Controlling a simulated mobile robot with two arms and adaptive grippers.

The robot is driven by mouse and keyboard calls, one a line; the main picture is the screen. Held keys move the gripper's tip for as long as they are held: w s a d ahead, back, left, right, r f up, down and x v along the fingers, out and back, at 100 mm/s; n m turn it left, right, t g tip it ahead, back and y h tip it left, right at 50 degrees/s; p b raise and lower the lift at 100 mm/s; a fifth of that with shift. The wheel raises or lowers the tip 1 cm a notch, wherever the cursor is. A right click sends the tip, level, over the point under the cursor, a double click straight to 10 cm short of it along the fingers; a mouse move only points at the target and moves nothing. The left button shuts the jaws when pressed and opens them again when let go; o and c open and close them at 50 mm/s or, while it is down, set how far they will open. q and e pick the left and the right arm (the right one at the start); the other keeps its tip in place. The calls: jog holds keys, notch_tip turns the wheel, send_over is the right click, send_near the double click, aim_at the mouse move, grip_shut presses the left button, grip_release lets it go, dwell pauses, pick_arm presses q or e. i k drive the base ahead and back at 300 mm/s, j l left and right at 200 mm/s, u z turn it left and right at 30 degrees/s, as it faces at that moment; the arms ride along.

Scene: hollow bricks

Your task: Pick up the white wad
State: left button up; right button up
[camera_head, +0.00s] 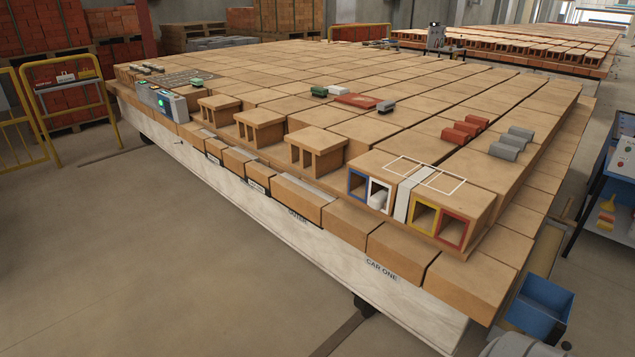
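A small white rounded piece, which looks like the white wad (377,200), lies in the mouth of the white-framed opening of a hollow brick block (480,215) at the front right of the brick platform. The inner end of the wad is hard to see. The blue-framed opening (357,185) is to its left; yellow-framed (424,216) and red-framed (452,230) openings are to its right, past a pale grey strip (405,196).
Small brick stands (316,150) line the front edge. A blue bin (540,305) is at the lower right corner. The floor at left (130,260) is clear.

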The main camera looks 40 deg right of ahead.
aim_at(379, 200)
jog(key=i+z, duration=0.45)
jog(key=i+j+z, duration=0.3)
jog(key=i+z, duration=0.15)
jog(key=i+j+z, duration=0.45)
jog(key=i+l, duration=0.05)
